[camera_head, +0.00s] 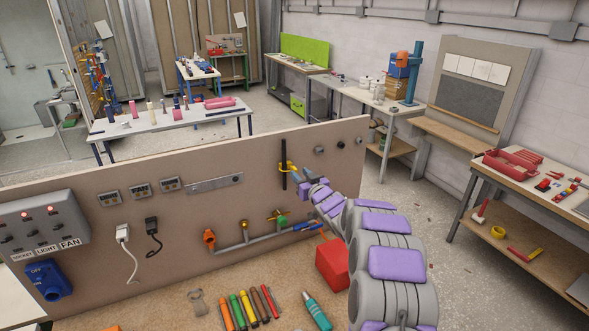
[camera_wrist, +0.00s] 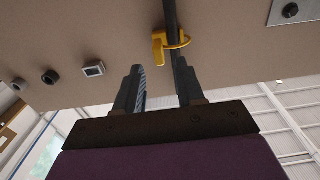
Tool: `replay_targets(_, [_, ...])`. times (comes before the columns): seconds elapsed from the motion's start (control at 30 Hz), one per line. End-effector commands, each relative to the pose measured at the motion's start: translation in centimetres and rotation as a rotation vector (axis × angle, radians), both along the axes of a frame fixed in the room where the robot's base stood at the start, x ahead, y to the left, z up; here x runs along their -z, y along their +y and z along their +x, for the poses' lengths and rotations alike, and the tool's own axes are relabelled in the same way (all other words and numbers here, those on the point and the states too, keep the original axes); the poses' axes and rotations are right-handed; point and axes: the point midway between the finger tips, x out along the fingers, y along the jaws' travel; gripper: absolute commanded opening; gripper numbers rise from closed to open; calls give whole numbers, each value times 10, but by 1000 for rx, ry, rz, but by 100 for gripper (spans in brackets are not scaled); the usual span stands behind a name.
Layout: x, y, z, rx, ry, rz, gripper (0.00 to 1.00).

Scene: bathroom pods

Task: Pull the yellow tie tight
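The yellow tie (camera_head: 285,169) loops around a dark upright cable or rod (camera_head: 283,150) near the right part of the brown panel. In the wrist view the tie (camera_wrist: 159,48) shows a blocky yellow piece to the left of the dark rod (camera_wrist: 170,14) and a curved band to its right. My gripper (camera_wrist: 158,76) is open, its two dark fingers apart and nothing visible between them. The fingertips are just short of the tie, with the right finger close to or overlapping the rod. In the head view my gripper (camera_head: 303,179) is small and partly hidden by my arm.
The brown panel (camera_head: 100,240) carries a switch box (camera_head: 35,225), sockets, hanging plugs and pipes with valves (camera_head: 245,238). Other worktables stand behind.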

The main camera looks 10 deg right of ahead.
Motion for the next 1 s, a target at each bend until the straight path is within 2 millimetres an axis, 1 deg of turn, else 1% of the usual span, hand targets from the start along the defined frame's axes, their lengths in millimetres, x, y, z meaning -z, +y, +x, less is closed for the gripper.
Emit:
replay_targets(0.2, [2, 8, 24, 0, 4, -1, 38])
replay_targets(0.4, [0, 13, 40, -1, -1, -2, 38])
replay_targets(0.6, [2, 16, 48, 0, 4, -1, 38])
replay_targets(0.93, [1, 17, 50, 0, 3, 0, 38])
replay_targets(0.97, [1, 17, 50, 0, 3, 0, 37])
replay_targets(1.0, [1, 17, 50, 0, 2, 0, 34])
